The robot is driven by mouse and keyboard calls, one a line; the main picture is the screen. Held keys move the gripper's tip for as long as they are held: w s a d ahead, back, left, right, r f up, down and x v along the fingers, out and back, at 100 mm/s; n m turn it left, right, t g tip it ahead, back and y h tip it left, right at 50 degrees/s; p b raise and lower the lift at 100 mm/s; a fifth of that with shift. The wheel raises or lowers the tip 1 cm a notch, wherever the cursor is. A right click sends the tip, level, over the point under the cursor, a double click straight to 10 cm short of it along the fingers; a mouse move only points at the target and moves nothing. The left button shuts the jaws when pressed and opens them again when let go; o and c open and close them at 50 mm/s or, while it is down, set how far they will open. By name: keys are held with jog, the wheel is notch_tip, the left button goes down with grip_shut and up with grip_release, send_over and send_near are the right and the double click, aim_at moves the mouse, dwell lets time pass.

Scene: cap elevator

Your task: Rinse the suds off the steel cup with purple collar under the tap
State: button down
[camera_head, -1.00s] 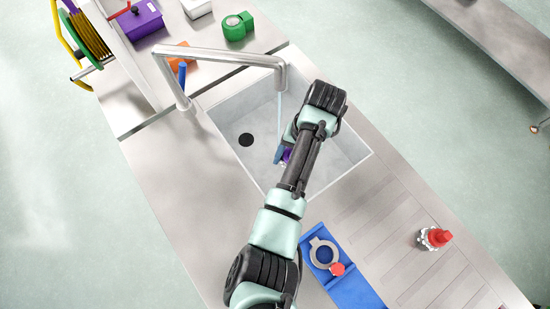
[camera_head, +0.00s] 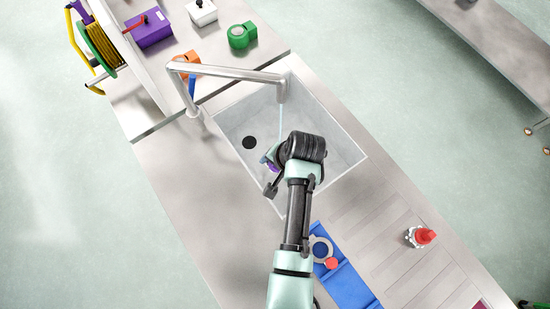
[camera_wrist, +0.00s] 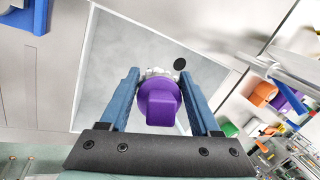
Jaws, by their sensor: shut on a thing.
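My gripper (camera_head: 270,170) is over the near-left part of the sink, its blue fingers on either side of the cup. In the wrist view my gripper (camera_wrist: 161,88) is shut on the steel cup with purple collar (camera_wrist: 158,104). The purple part faces the camera and hides most of the steel body. White suds (camera_wrist: 160,72) show at its far edge. The tap (camera_head: 228,72) arches over the sink, and a thin water stream (camera_head: 280,118) falls from its spout. My wrist hides the stream's lower end, so I cannot tell whether it touches the cup.
The sink (camera_head: 345,155) has a dark drain (camera_head: 249,142) at its left. A blue holder (camera_head: 348,287) with a grey ring lies near the sink's front. A red-topped item (camera_head: 421,236) stands on the ribbed drainboard. Purple, white, green and orange items stand behind the sink.

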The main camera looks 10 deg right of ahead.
jog(key=w+d+f+b, duration=0.1)
jog(key=w+f+b, duration=0.1)
jog(key=w+b, duration=0.8)
jog(key=shift+w+d+b, duration=0.25)
jog(key=shift+w+b, duration=0.05)
jog(key=shift+w, duration=0.4)
jog(key=shift+f, duration=0.1)
jog(key=shift+d, duration=0.1)
jog(key=shift+s+d, duration=0.1)
jog(key=shift+d, duration=0.4)
